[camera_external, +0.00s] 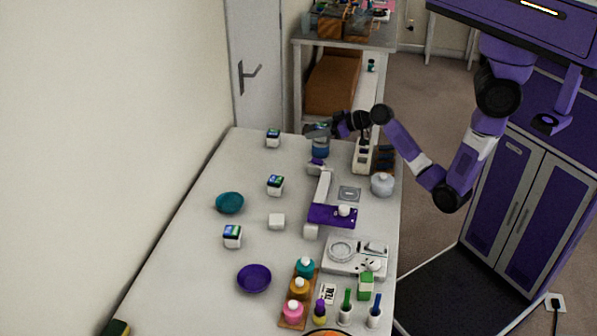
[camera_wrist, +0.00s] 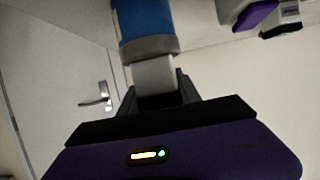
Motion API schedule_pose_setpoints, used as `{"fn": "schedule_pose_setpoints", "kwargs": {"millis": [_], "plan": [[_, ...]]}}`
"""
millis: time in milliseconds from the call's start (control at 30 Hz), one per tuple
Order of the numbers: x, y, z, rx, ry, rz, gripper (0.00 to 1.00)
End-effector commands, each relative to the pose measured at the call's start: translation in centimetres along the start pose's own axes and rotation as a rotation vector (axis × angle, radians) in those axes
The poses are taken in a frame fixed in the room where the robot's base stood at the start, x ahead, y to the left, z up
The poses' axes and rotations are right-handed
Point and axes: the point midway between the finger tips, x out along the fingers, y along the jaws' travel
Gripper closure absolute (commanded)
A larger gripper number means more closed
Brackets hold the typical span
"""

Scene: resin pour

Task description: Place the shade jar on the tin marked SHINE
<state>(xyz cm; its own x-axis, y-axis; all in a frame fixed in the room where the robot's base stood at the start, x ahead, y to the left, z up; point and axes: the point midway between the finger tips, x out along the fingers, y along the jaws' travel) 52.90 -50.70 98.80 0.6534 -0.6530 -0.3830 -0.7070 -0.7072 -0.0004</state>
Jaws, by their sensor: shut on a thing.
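My gripper (camera_external: 318,131) is at the far end of the table, shut on a blue jar (camera_external: 320,148). In the wrist view the jar (camera_wrist: 146,18) has a blue body and a grey band, and its pale end sits between my fingers (camera_wrist: 160,88). I cannot tell whether it touches the table. Three small white tins with dark, coloured labels stand along the left: a far tin (camera_external: 273,138), a middle tin (camera_external: 276,185) and a near tin (camera_external: 232,236). Their lettering is too small to read, so I cannot tell which says SHINE.
A teal bowl (camera_external: 230,203), a purple bowl (camera_external: 254,278) and a white block (camera_external: 277,221) stand on the table. A purple-and-white device (camera_external: 332,215) is mid-table. A tray (camera_external: 291,323) of bottles is near. A white holder (camera_external: 362,156) stands right of my gripper. The left strip has free room.

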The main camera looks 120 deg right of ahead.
Motion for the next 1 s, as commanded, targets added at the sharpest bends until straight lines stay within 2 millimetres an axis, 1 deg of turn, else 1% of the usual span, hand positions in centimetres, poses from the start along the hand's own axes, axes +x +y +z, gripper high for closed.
{"fn": "schedule_pose_setpoints", "kwargs": {"millis": [200,333,367,400,467,767,867,967,1000], "plan": [[0.0,0.0,-0.1,-0.001,0.002,0.0,1.0],[0.1,0.0,0.3,0.0,0.001,0.0,1.0],[0.2,0.0,0.3,0.0,0.001,0.0,0.58],[0.1,0.0,0.2,0.0,0.001,0.0,0.5],[0.1,0.0,0.2,0.0,0.001,0.0,0.39],[0.1,0.0,0.2,0.0,0.001,0.0,0.38],[-0.1,0.0,-0.3,0.0,0.001,0.001,0.38],[-1.2,0.1,0.0,0.0,0.002,0.003,0.38],[-1.9,0.1,0.0,-0.001,0.001,0.003,0.38]]}}
